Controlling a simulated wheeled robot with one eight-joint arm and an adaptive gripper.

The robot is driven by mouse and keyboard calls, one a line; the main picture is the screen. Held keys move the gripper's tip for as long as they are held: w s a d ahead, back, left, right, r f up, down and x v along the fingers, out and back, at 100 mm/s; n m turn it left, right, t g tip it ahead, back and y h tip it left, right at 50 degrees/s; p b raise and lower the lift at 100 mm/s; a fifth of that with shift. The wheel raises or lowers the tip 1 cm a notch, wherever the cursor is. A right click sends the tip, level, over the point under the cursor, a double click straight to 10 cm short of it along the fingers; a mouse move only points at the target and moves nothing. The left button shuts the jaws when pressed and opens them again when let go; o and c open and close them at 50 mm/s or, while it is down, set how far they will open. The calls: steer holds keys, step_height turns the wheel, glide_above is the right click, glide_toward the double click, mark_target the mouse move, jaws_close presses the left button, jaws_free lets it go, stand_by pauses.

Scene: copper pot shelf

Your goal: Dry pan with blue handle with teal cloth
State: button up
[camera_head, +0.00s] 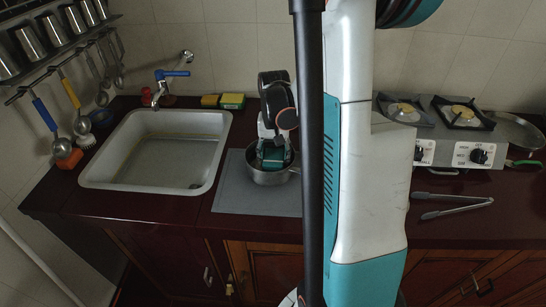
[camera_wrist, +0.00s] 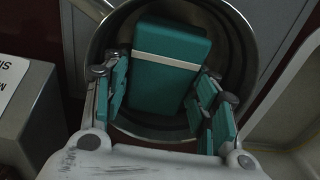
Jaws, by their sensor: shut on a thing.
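A steel pan (camera_head: 268,178) sits on the grey mat left of my arm. My gripper (camera_head: 273,155) points down into the pan and is shut on the teal cloth. In the wrist view the teal cloth (camera_wrist: 170,62) is a folded block with a pale band, between my teal-padded fingers and inside the round pan (camera_wrist: 238,22). I cannot tell whether the cloth touches the pan's bottom.
The grey mat (camera_head: 232,192) lies beside the sink (camera_head: 158,160). Sponges (camera_head: 232,101) lie behind. Utensils hang on the left wall. A stove (camera_head: 450,150), tongs (camera_head: 452,205) and a green-handled pan (camera_head: 515,130) are at right. The counter's front right is mostly clear.

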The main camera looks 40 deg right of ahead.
steer(key=shift+r+p, duration=1.45)
steer(key=shift+r, duration=0.95)
steer(key=shift+r+p, duration=1.1)
steer(key=shift+r, duration=0.4)
step_height(320, 180, up, 7)
steer(key=p, duration=0.4)
steer(key=w+a+f+n+b, duration=0.1)
steer(key=w+a+f+n, duration=0.2)
steer(key=a, duration=0.5)
steer(key=w+a+f+n+b, duration=0.2)
steer(key=a+f, duration=0.4)
steer(key=a, duration=0.3)
steer(key=w+a+f+n+b, duration=0.1)
steer(key=w+a+f+n, duration=0.3)
steer(key=a, duration=0.4)
steer(key=shift+a+f, duration=0.3)
steer(key=shift+f, duration=0.05)
steer(key=shift+a+f+n, duration=0.2)
steer(key=shift+a+n, duration=0.1)
steer(key=shift+a, duration=0.1)
